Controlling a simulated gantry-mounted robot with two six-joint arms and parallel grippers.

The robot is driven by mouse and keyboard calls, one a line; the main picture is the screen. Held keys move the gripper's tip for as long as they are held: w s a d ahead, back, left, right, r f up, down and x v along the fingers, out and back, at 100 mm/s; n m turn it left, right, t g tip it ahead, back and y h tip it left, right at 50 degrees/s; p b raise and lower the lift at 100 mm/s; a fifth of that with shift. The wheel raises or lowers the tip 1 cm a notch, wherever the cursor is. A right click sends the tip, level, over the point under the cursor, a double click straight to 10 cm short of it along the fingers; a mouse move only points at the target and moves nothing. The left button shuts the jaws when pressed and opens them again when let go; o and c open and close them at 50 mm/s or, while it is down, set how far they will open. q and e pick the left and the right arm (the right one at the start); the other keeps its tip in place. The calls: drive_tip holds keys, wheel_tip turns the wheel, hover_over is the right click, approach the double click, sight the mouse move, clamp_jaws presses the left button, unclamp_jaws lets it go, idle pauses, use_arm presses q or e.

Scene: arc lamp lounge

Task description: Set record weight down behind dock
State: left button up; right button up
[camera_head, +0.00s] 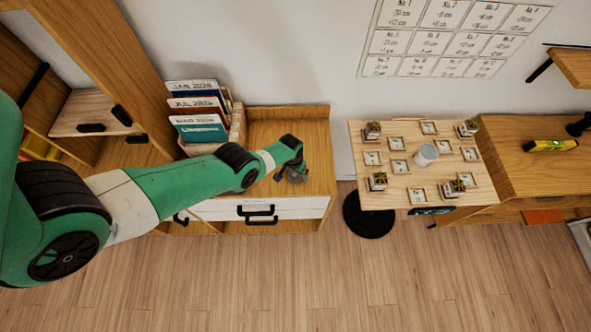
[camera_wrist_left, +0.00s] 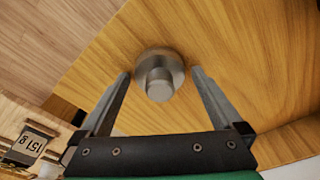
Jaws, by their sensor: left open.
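The record weight (camera_wrist_left: 158,74) is a round grey metal piece with a narrower knob. In the left wrist view it stands on a wooden top between the fingertips of my left gripper (camera_wrist_left: 160,77), which is open, with a gap visible on either side. In the head view my left gripper (camera_head: 291,174) is low over the top of the small wooden cabinet (camera_head: 316,152); the weight there is small and mostly hidden by it. I cannot tell which thing is the dock. My right gripper is not in view.
A file holder with dated folders (camera_head: 197,118) stands at the cabinet's left. A yellow level (camera_head: 550,145) lies further right.

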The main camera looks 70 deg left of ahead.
use_arm(q)
drive_tip(key=shift+r, duration=0.1)
clamp_jaws()
drive_tip(key=shift+r+p, duration=0.6)
drive_tip(key=shift+p, duration=0.1)
wheel_tip(320, 180, up, 3)
drive_tip(key=p, duration=0.2)
drive_tip(key=shift+f+p, duration=0.1)
drive_tip(key=shift+p, duration=0.25)
drive_tip(key=s+d+r+p, duration=0.5)
drive_tip(key=d+r+p, duration=0.4)
drive_tip(key=d+p, duration=0.4)
drive_tip(key=shift+s+p, duration=0.15)
drive_tip(key=shift+p, duration=0.9)
